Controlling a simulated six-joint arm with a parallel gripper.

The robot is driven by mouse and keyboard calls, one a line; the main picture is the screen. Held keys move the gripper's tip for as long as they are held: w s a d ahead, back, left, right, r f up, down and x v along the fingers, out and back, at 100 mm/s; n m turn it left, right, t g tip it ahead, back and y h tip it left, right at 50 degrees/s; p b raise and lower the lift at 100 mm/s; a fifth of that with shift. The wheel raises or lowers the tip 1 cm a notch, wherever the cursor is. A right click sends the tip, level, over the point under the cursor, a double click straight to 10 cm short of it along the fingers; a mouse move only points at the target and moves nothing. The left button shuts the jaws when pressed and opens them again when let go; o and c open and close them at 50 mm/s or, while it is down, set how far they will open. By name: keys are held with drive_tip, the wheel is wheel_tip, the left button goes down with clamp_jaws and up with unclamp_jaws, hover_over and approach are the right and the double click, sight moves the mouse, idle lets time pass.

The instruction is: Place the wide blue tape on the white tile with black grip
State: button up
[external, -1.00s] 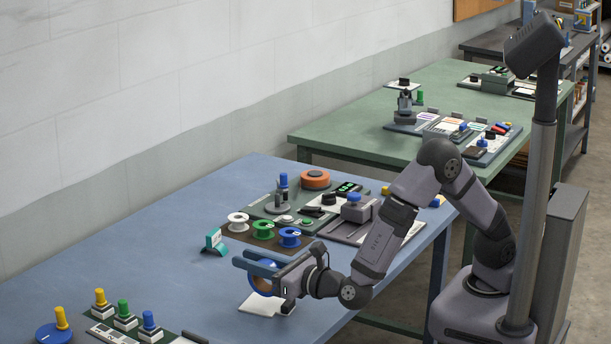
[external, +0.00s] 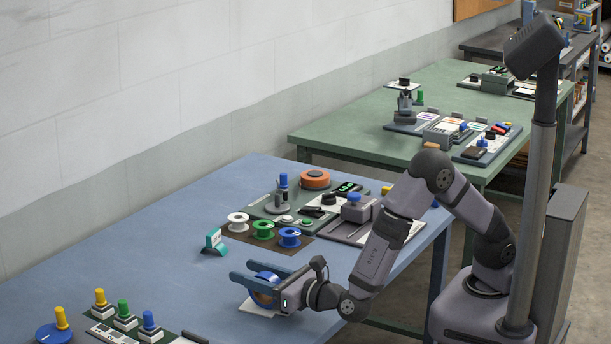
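The wide blue tape (external: 264,298) is a ring with a tan inner side, standing on edge. Its foot is at the white tile (external: 250,307), which lies near the front edge of the blue table. My gripper (external: 240,270) reaches in from the right, low over the tile, with one finger on each side of the tape. The fingers look spread apart, with the top of the tape showing between them. The near finger hides part of the tape. The tile's black grip is not clearly visible; my gripper covers that side.
White, green and blue spools (external: 263,230) stand on a brown mat behind my gripper. A teal tape dispenser (external: 214,242) stands to the left of them. A control panel with colored knobs (external: 124,315) is at the front left. The table between is clear.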

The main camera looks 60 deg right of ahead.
sight(276, 279)
drive_tip(key=shift+r, duration=0.15)
drive_tip(key=shift+s, duration=0.15)
drive_tip(key=s+b, duration=0.1)
drive_tip(key=s, duration=1)
drive_tip(key=shift+s, duration=0.35)
